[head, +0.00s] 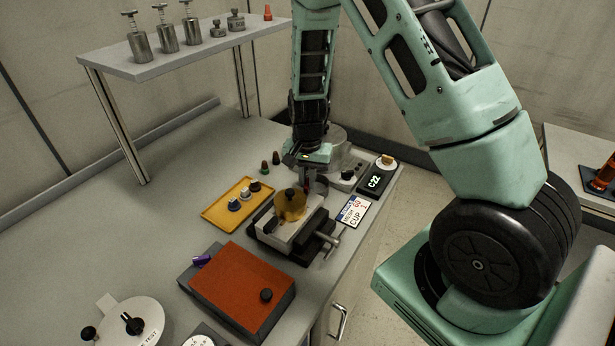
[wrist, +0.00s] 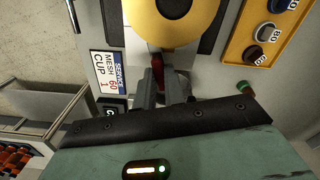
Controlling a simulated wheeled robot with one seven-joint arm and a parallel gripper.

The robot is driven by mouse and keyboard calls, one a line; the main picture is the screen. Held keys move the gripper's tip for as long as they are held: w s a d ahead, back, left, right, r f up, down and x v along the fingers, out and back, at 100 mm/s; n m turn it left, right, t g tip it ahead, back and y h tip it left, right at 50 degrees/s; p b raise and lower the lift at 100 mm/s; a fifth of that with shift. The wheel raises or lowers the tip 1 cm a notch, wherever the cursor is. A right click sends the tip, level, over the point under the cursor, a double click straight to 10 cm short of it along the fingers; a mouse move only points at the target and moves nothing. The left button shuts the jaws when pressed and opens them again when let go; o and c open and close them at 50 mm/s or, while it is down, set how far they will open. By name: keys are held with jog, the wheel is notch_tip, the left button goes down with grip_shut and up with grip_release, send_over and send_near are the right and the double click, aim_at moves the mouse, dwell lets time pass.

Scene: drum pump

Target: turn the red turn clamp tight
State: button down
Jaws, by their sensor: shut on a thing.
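The red turn clamp (wrist: 157,64) shows in the wrist view, between the two grey fingers of my gripper (wrist: 160,84). The fingers are shut on it, and they hide part of it. The clamp is right beside the yellow round cup (wrist: 176,25), which has a dark knob on top. In the head view my gripper (head: 307,182) reaches down just behind the yellow cup (head: 291,205), which sits on a pale block in a dark vise-like fixture (head: 268,230). I cannot make out the clamp clearly in the head view. How tight it is cannot be seen.
A yellow tray (head: 215,214) with small capped pieces lies left of the fixture. A card reading MESH 60 CUP 1 (head: 353,212) and a display reading C22 (head: 375,183) lie to the right. An orange-topped box (head: 240,285) stands in front. A raised shelf (head: 180,57) stands behind.

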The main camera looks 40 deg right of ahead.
aim_at(307, 182)
jog(key=shift+w+m+p, duration=0.1)
jog(key=shift+m+p, duration=0.3)
jog(key=shift+m, duration=1.3)
jog(key=c, duration=1.5)
grip_release()
notch_tip(307, 182, up, 18)
jog(key=shift+f+b, duration=0.25)
jog(key=shift+b, duration=0.45)
